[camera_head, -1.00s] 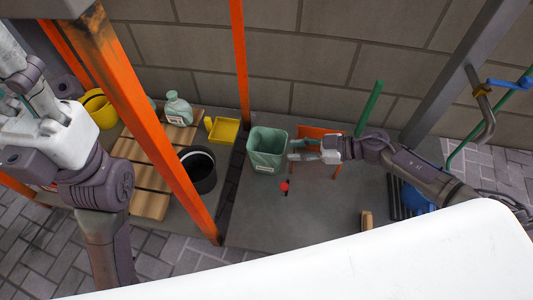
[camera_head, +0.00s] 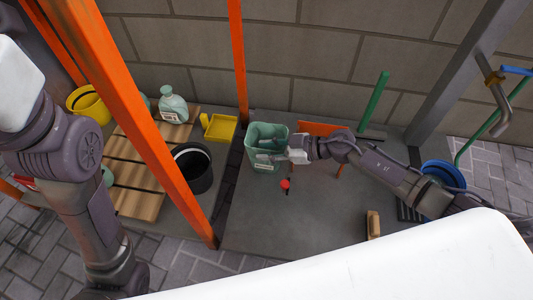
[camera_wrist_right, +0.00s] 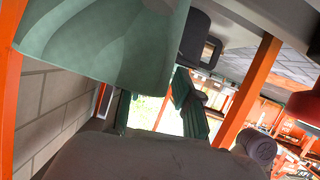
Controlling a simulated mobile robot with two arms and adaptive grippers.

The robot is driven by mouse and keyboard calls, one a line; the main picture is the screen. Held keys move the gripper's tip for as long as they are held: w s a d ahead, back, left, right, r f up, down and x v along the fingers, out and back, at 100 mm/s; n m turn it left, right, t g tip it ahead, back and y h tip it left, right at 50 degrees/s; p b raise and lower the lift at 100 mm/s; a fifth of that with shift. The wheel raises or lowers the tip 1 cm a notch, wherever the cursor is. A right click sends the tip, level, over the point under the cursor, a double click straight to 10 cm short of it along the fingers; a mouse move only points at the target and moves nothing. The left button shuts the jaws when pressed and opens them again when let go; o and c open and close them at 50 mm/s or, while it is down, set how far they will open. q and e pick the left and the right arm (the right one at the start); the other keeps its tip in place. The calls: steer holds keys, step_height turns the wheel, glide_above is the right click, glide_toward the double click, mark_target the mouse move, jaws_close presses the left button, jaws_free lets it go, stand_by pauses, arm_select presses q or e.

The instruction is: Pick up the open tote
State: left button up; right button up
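The open tote (camera_head: 262,164) is a pale green, open-topped bin with a light label low on its front. It stands upright on the grey floor slab near the block wall. My right gripper (camera_head: 273,152) is at the tote's right side near the rim. Its fingers look apart and overlap the tote, but I cannot tell whether they touch it. In the right wrist view, the green tote wall (camera_wrist_right: 95,45) fills the upper left, close to the camera. My left gripper is out of the head view; only my left arm shows at the left.
An orange post (camera_head: 150,120) stands left of the tote. Beyond it are a black bucket (camera_head: 200,178), a yellow dustpan (camera_head: 220,129), a bottle (camera_head: 172,107) and a yellow bucket (camera_head: 88,105). A small red-topped object (camera_head: 285,185) lies before the tote. A brush (camera_head: 373,225) and blue bucket (camera_head: 443,172) are right.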

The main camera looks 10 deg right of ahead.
jaws_close()
steer(key=shift+r, duration=0.15)
stand_by(0.4)
